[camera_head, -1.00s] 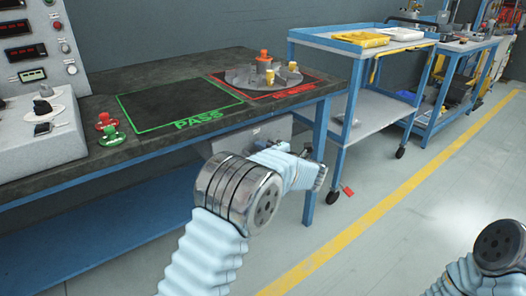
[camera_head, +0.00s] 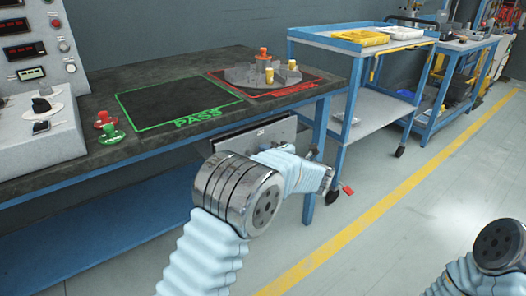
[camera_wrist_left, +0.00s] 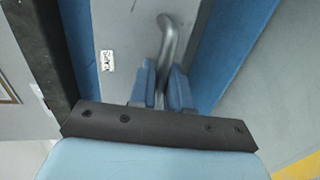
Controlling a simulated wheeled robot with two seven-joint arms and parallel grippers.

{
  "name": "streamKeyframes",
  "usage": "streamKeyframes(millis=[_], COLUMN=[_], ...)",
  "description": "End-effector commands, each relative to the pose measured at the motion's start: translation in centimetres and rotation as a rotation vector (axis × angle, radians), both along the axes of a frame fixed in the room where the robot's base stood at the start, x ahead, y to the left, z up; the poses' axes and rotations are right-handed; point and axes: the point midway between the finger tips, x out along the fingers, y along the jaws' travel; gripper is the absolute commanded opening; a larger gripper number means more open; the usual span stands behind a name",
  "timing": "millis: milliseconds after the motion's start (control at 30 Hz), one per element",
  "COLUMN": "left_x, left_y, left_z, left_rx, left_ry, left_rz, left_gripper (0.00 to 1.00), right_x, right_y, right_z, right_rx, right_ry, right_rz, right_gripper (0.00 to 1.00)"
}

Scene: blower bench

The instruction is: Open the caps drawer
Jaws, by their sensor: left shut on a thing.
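The drawer under the right end of the bench has a grey front (camera_head: 255,136) with a small white label, partly hidden by my left arm. A dark strip shows between its top edge and the benchtop, so it seems to stand slightly out. In the left wrist view the grey drawer front (camera_wrist_left: 130,30) carries a curved metal bar handle (camera_wrist_left: 169,40). My left gripper (camera_wrist_left: 166,88) has its two blue fingers on either side of the handle and is shut on it. In the head view the left gripper (camera_head: 314,155) is small and partly hidden. My right gripper is out of view.
The bench (camera_head: 150,75) carries a PASS mat (camera_head: 175,100), a red-outlined mat with a grey round fixture (camera_head: 262,75) and a red-and-green button pair (camera_head: 108,128). A blue cart (camera_head: 345,110) stands close right of the drawer. The floor in front is clear.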

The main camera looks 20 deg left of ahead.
Motion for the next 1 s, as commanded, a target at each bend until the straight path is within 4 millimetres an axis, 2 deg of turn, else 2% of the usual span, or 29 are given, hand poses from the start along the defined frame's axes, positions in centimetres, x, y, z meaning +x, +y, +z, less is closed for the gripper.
streamKeyframes(millis=[600, 800, 1000], left_x=[-9.0, -11.0, -12.0], left_y=[-11.6, -14.1, -15.4], left_z=[-0.2, -0.2, -0.1], left_rx=[0.001, 0.000, 0.001], left_ry=[0.003, 0.002, 0.002], left_rz=[-0.003, 0.000, 0.000], left_gripper=[0.00, 0.00, 0.00], right_x=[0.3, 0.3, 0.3], right_y=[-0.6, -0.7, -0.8], right_z=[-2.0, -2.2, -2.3], right_rx=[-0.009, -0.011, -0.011], right_ry=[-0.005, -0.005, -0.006], right_rz=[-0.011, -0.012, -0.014], right_gripper=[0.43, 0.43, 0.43])
